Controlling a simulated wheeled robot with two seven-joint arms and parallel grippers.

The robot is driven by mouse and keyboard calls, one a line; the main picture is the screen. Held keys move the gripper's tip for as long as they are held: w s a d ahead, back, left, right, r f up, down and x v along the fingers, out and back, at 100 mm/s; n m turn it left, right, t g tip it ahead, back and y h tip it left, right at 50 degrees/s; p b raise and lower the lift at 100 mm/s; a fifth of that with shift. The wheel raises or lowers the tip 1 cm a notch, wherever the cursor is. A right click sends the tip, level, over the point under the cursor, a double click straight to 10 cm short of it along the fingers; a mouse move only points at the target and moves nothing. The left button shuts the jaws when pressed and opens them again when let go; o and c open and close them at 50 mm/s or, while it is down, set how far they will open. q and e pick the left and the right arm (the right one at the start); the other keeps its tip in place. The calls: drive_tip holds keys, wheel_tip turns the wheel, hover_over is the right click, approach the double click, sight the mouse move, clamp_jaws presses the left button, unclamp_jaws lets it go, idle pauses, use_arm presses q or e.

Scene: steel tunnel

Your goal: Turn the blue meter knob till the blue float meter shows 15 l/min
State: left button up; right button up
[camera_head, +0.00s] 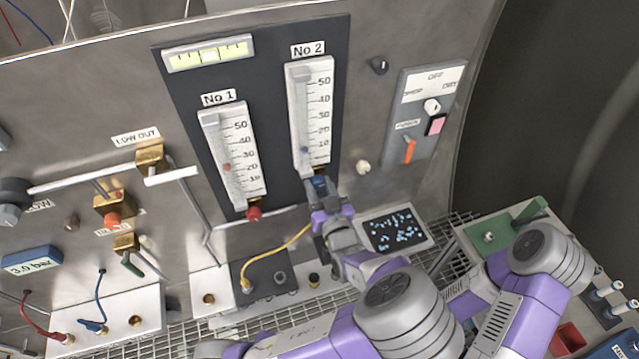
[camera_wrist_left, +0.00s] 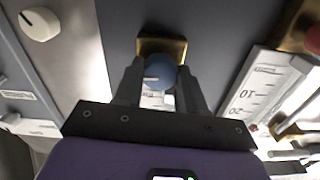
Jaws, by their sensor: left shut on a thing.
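The No 2 float meter (camera_head: 311,115) is a white upright tube with a scale on the dark panel. Its blue float (camera_head: 305,149) sits low, close to the 10 mark; the exact reading is too small to tell. The blue meter knob (camera_head: 319,184) is at its foot, partly hidden by my left gripper (camera_head: 324,198). In the left wrist view the blue knob (camera_wrist_left: 160,72) lies between the two dark fingers of my left gripper (camera_wrist_left: 160,82), which is shut on it, in front of a brass block. My right gripper is not in view.
The No 1 meter (camera_head: 231,155) stands to the left, with a red float and red knob (camera_head: 254,213). A white knob (camera_head: 363,167) and a switch panel (camera_head: 424,115) are to the right. A yellow cable (camera_head: 275,259) and small display (camera_head: 394,233) lie below.

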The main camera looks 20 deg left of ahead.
use_arm(q)
drive_tip(key=shift+m, duration=0.5)
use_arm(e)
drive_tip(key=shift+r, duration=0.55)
use_arm(q)
drive_tip(key=o, duration=1.1)
drive_tip(key=shift+c, duration=0.2)
drive_tip(key=shift+s+d, duration=0.1)
drive_tip(key=v, duration=0.7)
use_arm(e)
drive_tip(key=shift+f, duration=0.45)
use_arm(q)
drive_tip(key=shift+s+d, duration=0.1)
drive_tip(key=shift+s, duration=0.05)
